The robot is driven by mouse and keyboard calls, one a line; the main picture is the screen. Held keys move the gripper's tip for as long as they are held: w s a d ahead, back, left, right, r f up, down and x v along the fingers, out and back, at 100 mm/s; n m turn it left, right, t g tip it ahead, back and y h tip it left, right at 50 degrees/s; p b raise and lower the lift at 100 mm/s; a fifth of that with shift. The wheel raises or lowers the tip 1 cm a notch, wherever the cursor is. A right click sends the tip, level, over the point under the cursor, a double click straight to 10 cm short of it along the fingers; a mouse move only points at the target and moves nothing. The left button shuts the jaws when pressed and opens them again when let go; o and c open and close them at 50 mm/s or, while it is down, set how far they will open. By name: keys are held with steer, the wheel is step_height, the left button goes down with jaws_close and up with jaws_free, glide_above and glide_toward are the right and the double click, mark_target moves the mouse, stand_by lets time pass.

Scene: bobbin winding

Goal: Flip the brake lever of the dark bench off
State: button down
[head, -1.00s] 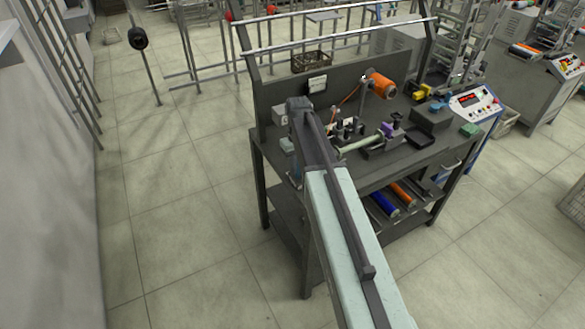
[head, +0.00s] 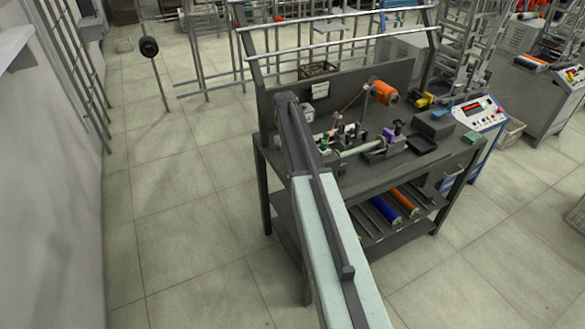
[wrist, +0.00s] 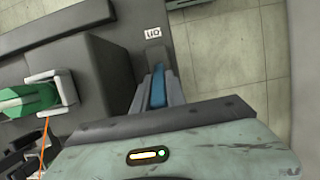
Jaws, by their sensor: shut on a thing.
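The dark bench (head: 400,174) stands in the middle of the head view, and my arm reaches over its left end. In the wrist view, my gripper (wrist: 158,90) is at the bench's edge, its two grey fingers close on both sides of a narrow blue piece (wrist: 158,86), which looks like the brake lever's handle. A small white label with dark marks (wrist: 152,31) lies just beyond the fingertips, beside a grey mount. In the head view my arm hides the gripper and the lever. The lever's exact tilt cannot be told.
A large grey block (wrist: 85,75) and a green part in a white holder (wrist: 35,97) are left of my gripper. An orange thread cone (head: 384,92) stands on the bench, with blue and orange rolls (head: 386,208) below. Open floor (head: 180,200) lies to the left.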

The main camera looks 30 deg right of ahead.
steer(key=shift+w+a, duration=0.2)
steer(key=shift+a, duration=0.1)
steer(key=c, duration=1.4)
jaws_free()
steer(key=shift+o, duration=0.2)
steer(key=shift+s+d, duration=0.1)
steer(key=shift+d, duration=0.1)
steer(key=p+v, duration=0.7)
steer(key=shift+r, duration=0.35)
